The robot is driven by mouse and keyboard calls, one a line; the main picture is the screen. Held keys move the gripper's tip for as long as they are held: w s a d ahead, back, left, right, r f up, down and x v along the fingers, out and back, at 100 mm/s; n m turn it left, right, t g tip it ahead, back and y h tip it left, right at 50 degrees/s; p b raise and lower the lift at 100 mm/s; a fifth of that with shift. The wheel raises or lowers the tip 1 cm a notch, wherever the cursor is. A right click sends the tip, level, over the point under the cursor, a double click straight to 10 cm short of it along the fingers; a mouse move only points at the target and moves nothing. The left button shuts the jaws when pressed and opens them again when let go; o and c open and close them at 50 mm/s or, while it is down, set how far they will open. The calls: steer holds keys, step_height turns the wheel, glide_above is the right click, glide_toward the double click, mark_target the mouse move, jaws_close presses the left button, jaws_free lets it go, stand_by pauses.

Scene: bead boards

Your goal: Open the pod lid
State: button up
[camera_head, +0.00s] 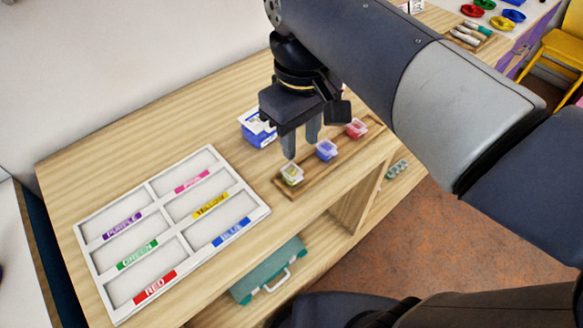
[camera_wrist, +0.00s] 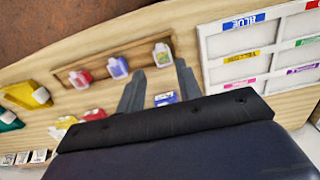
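Three small clear pods sit in a row on a narrow wooden tray (camera_head: 308,181): one with yellow-green contents (camera_head: 292,174), one with blue (camera_head: 326,150) and one with red (camera_head: 356,128). Their lids look shut, but they are too small to be sure. In the wrist view the red pod (camera_wrist: 80,79), blue pod (camera_wrist: 118,68) and yellow-green pod (camera_wrist: 162,54) show beyond the fingers. My gripper (camera_head: 301,146) points down above the table, close to the yellow-green and blue pods. Its fingers are apart with nothing between them; they also show in the wrist view (camera_wrist: 158,78).
A white sorting board (camera_head: 152,207) with labelled empty compartments lies left of the tray. A blue and white box (camera_head: 258,130) stands behind my gripper. A teal case (camera_head: 268,270) is on the shelf below. A yellow chair (camera_head: 565,48) stands far right.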

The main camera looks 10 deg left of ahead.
mark_target(299, 178)
step_height(299, 178, down, 8)
steer(key=shift+f+b, duration=0.15)
steer(key=shift+b, duration=0.6)
steer(key=c, duration=0.7)
